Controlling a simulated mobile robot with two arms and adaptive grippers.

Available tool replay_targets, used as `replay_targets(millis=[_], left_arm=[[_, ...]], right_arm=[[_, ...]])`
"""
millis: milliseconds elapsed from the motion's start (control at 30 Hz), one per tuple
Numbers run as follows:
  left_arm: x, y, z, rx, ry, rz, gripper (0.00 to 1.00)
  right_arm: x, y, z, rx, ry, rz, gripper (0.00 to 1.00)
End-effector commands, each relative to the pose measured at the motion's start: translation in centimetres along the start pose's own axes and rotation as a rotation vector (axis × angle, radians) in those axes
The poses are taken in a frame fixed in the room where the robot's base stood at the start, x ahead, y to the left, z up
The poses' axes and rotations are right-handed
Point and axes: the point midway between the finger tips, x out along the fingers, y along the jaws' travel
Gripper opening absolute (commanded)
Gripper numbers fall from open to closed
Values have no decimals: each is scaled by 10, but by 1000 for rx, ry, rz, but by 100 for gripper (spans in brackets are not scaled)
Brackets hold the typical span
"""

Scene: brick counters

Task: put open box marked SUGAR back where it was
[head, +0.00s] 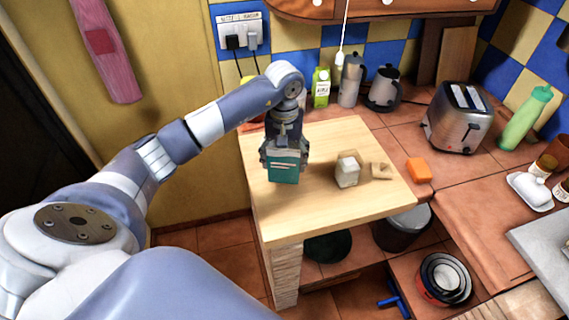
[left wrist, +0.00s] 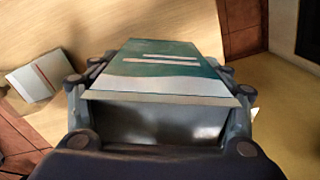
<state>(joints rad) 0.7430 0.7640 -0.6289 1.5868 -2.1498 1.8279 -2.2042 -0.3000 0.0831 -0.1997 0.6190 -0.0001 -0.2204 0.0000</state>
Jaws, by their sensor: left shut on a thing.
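My left gripper (head: 284,152) is shut on a teal box (head: 283,172) with pale stripes, over the left part of the light wooden counter top. In the left wrist view the teal box (left wrist: 160,62) sits between both fingers, with a dark hollow at its near end that looks like an open top. No SUGAR marking is readable, so I cannot tell whether this is the named box. I cannot tell whether its base touches the wood. A small whitish carton (head: 347,173) stands to its right. My right gripper is not in view.
The wooden counter top (head: 330,215) is clear between the teal box and its front edge. A crumpled beige piece (head: 381,171) and an orange block (head: 418,170) lie to the right.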

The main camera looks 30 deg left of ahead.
Motion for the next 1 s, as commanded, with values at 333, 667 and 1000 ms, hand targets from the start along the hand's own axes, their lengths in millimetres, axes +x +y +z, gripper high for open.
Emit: replay_targets(millis=[333, 667, 1000], left_arm=[[33, 0, -2, -1, 1, 0, 33], [38, 0, -3, -1, 3, 0, 33], [37, 0, -2, -1, 1, 0, 91]], right_arm=[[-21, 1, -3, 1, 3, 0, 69], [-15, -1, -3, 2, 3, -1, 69], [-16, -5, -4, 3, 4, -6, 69]])
